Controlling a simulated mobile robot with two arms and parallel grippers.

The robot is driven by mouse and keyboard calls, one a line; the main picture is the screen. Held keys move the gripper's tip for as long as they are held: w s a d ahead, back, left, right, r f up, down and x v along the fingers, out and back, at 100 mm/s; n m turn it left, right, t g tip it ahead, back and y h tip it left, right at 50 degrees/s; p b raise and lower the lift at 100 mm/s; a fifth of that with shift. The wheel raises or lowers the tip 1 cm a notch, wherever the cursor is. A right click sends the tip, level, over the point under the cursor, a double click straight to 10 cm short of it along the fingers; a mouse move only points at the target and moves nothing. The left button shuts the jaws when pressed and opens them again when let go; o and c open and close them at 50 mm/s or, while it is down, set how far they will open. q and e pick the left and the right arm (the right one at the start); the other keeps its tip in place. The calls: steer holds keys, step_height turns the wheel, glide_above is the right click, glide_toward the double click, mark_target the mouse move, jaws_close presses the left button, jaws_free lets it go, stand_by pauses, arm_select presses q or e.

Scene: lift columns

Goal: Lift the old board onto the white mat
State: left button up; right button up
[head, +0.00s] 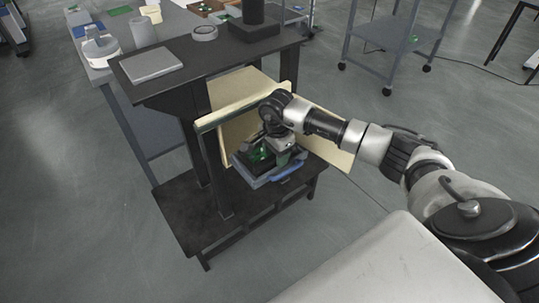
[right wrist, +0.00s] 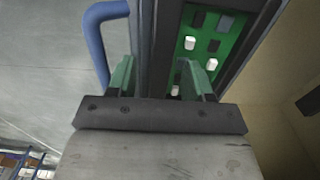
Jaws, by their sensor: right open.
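A green board (head: 261,154) sits in a dark holder with a blue edge (head: 273,177) on the lower shelf of a black stand. In the right wrist view the board (right wrist: 212,42) shows white and dark parts inside a dark frame. My right gripper (head: 284,157) reaches down at the holder. Its green fingers (right wrist: 160,75) are open, one on each side of a dark wall of the holder; contact cannot be told. A blue handle (right wrist: 94,40) shows left of the fingers. A pale flat slab (head: 151,65), possibly the white mat, lies on the stand's top. My left gripper is out of view.
Cream panels (head: 240,95) stand close behind and beside my right gripper. The stand's black top (head: 185,80) overhangs the shelf. A tape roll (head: 204,33) and a black block (head: 254,28) are on the top. A wheeled rack (head: 390,45) stands behind right.

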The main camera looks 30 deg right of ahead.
steer(key=shift+c, duration=0.5)
jaws_close()
steer(key=shift+r, duration=0.1)
steer(key=shift+r, duration=0.35)
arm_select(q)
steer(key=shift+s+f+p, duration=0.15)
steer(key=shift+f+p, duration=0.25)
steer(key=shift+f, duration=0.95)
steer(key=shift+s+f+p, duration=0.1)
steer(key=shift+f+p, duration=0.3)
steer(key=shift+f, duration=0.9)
arm_select(e)
step_height(320, 180, up, 10)
steer(key=shift+f, duration=0.25)
